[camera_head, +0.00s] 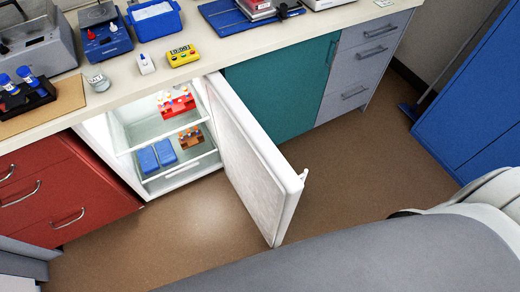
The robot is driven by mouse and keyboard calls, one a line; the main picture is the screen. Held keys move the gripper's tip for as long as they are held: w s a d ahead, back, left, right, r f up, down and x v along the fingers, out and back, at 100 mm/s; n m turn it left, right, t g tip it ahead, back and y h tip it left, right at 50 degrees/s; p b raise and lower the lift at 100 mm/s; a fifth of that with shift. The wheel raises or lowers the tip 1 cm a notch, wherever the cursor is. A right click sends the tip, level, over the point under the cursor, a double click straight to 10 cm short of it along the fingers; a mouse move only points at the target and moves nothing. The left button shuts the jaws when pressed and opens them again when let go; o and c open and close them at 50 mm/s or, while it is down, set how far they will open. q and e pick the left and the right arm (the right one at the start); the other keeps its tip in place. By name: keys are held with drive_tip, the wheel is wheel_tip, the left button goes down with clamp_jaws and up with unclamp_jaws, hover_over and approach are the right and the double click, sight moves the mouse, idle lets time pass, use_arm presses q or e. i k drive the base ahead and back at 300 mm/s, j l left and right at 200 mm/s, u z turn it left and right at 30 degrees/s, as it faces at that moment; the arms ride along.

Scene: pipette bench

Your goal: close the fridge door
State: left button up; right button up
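A small white fridge (118,165) is built in under the bench. Its door (250,165) stands wide open, swung out into the room with its hinge side at the right of the opening. A handle (304,174) sticks out near the door's free edge. Inside on the shelves are a red rack (177,103), an orange-brown rack (190,137) and blue boxes (150,160). Neither of my grippers shows in this view.
The bench top (215,58) carries a yellow timer (182,56), a blue tray (154,20) and other lab items. Red drawers (65,195) flank the fridge left, a teal cabinet (280,90) right. The brown floor (350,180) before the door is clear. A blue cabinet (475,100) stands far right.

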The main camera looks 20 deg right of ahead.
sight(269, 188)
drive_tip(key=k+l+u, duration=0.15)
drive_tip(key=l, duration=0.3)
drive_tip(key=k+l+u, duration=0.15)
drive_tip(key=l, duration=0.3)
drive_tip(key=k+l+u, duration=0.15)
drive_tip(key=l, duration=0.25)
drive_tip(key=k+l+u, duration=0.15)
drive_tip(key=l, duration=0.25)
drive_tip(key=k+l+u, duration=0.15)
drive_tip(key=l, duration=0.25)
drive_tip(key=k+l+u, duration=0.15)
drive_tip(key=k+l, duration=0.1)
drive_tip(key=l, duration=0.1)
